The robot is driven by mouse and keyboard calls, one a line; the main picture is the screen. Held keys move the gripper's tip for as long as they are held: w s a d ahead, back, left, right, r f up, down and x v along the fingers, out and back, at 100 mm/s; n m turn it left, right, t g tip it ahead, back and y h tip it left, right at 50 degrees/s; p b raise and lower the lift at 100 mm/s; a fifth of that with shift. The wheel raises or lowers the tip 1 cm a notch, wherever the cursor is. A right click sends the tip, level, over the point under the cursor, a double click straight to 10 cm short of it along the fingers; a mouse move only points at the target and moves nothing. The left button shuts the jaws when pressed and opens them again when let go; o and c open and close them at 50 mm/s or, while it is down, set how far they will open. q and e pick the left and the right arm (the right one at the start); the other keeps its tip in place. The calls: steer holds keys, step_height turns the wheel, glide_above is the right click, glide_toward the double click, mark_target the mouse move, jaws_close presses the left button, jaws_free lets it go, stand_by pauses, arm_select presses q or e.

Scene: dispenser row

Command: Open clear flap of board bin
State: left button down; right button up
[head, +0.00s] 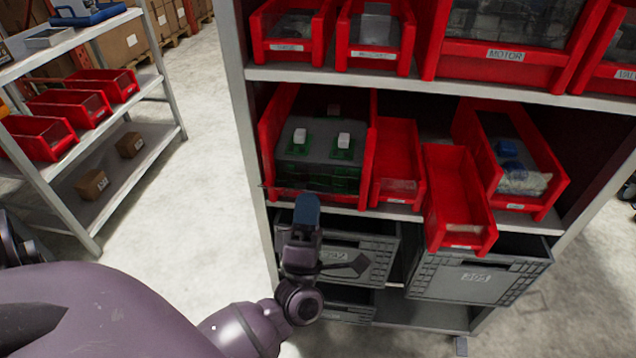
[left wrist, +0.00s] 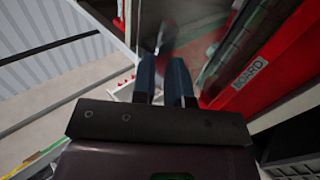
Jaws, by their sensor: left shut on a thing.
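The board bin (head: 270,160) is a red bin at the left end of the middle shelf, with green boards inside. Its "BOARD" label shows in the left wrist view on the red front (left wrist: 265,75). A clear flap (head: 320,178) covers the bin's front and looks greyish over the boards. My left gripper (head: 306,205) is at the bin's lower front edge, its blue fingers pointing up. In the left wrist view its fingers (left wrist: 163,85) are close together on a thin see-through edge, which looks like the flap; the contact itself is blurred. My right gripper is out of view.
More red bins stand to the right on the same shelf; one narrow bin (head: 460,195) sticks out past the shelf edge. Grey crates (head: 480,275) sit below. Red bins fill the upper shelf. Open floor (head: 190,210) lies left of the rack.

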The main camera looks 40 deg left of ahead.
arm_select(q)
steer(key=shift+h, duration=0.3)
steer(key=shift+s+d+f+b, duration=0.15)
steer(key=shift+f+b, duration=0.35)
steer(key=shift+f, duration=1.55)
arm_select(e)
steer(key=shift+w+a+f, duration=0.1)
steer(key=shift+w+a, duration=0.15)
arm_select(q)
steer(key=c, duration=1.2)
jaws_free()
steer(key=shift+o, duration=0.2)
steer(key=shift+s, duration=0.1)
